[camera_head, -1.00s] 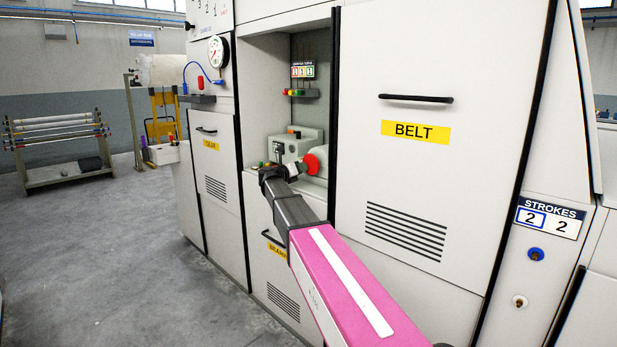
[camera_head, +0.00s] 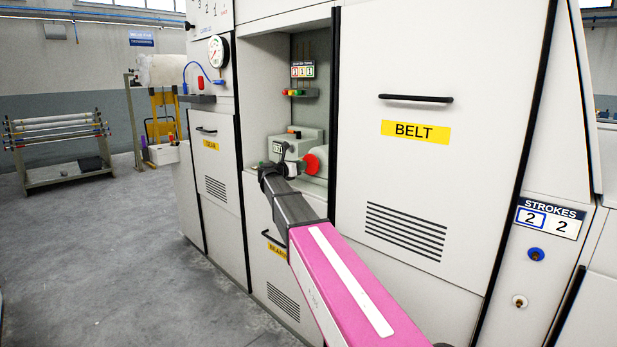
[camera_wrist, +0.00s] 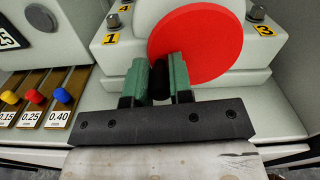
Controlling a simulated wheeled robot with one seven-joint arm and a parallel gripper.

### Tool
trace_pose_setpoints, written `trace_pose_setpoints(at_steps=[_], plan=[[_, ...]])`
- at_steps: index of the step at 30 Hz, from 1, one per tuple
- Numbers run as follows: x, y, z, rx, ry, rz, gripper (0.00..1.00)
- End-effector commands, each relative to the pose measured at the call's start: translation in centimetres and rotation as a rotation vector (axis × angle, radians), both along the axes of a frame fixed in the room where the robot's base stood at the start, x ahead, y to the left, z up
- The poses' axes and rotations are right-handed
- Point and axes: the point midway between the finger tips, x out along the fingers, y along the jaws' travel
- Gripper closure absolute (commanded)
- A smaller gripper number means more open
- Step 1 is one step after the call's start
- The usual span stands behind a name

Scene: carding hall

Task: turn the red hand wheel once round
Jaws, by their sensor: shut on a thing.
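The red hand wheel (camera_head: 312,164) sits in the open bay of the pale machine, on a grey housing. In the wrist view it is a large red disc (camera_wrist: 208,42), partly covered by my fingers. My gripper (camera_wrist: 160,72) has green finger pads on both sides of a dark handle (camera_wrist: 160,80) in front of the disc. It is shut on this handle, at the disc's lower left. In the head view the end of my arm reaches into the bay and hides the fingers and part of the wheel.
Bolts with yellow number tags (camera_wrist: 111,39) surround the wheel. Yellow, red and blue knobs (camera_wrist: 62,95) stand left on slotted plates. The BELT door (camera_head: 445,190) closes off the bay's right side. A small shelf with coloured lamps (camera_head: 300,92) is above. Open floor (camera_head: 120,260) lies left.

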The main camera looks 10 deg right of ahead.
Motion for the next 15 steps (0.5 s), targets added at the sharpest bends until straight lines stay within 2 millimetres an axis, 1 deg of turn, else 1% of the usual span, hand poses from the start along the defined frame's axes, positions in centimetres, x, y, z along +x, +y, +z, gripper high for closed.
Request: trace_pose_setpoints(at_steps=[8,15], plan=[[0.15,0.13,0.13,0.007,-0.013,0.004,0.91],[0.15,0.13,0.77,0.102,-0.156,0.004,0.91]])
